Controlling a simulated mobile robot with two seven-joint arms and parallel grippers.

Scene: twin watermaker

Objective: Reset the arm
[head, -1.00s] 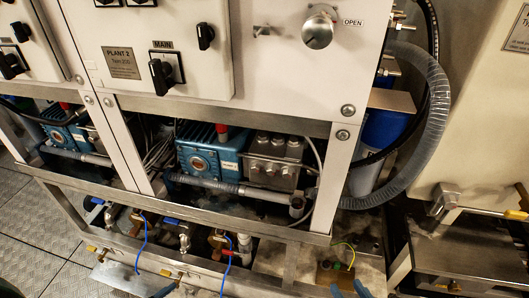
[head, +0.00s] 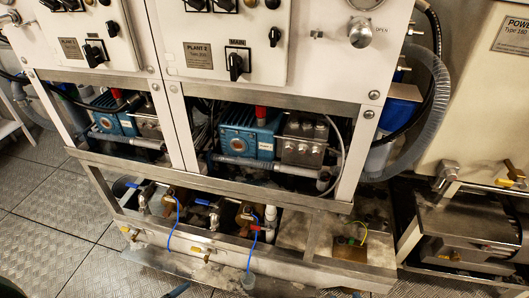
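My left gripper (head: 177,290) shows as one blue tip low on the left of the middle. My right gripper (head: 356,294) shows as a tiny blue tip at the bottom edge, right of the middle. I cannot tell whether either gripper is open or shut, and I see nothing held.
The white watermaker cabinet (head: 300,75) stands ahead, with black knobs and a blue pump (head: 245,133). A low metal frame (head: 200,255) with valves and blue cables runs along its foot. Another machine (head: 470,225) stands at the right. Checkered floor plates (head: 50,230) lie clear at the left.

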